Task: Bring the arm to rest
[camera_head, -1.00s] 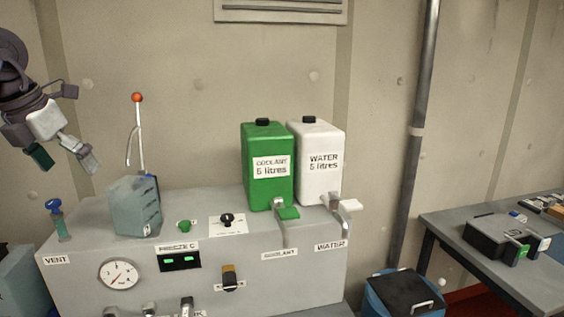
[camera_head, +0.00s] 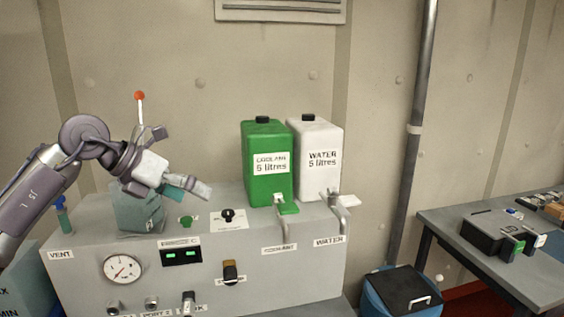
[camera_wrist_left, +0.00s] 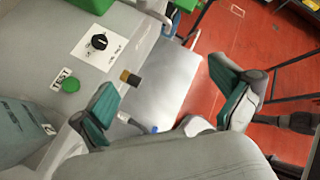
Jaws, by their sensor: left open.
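My left gripper (camera_head: 188,188) is open and empty in the head view, above the grey machine's top and in front of the grey-blue block with the red-knobbed lever. Its two teal-padded fingers stand wide apart in the left wrist view (camera_wrist_left: 168,108), with nothing between them. The wrist view looks down past the machine's front edge to the red floor. My left arm (camera_head: 40,195) comes in from the left edge. My right gripper is in neither view.
The grey machine (camera_head: 90,275) carries a green coolant tank (camera_head: 267,185), a white water tank (camera_head: 318,180), a black knob (camera_head: 228,215) and a green button (camera_head: 187,221). A blue bin (camera_head: 375,300) and a table (camera_head: 460,240) stand to the right. The air before the wall is free.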

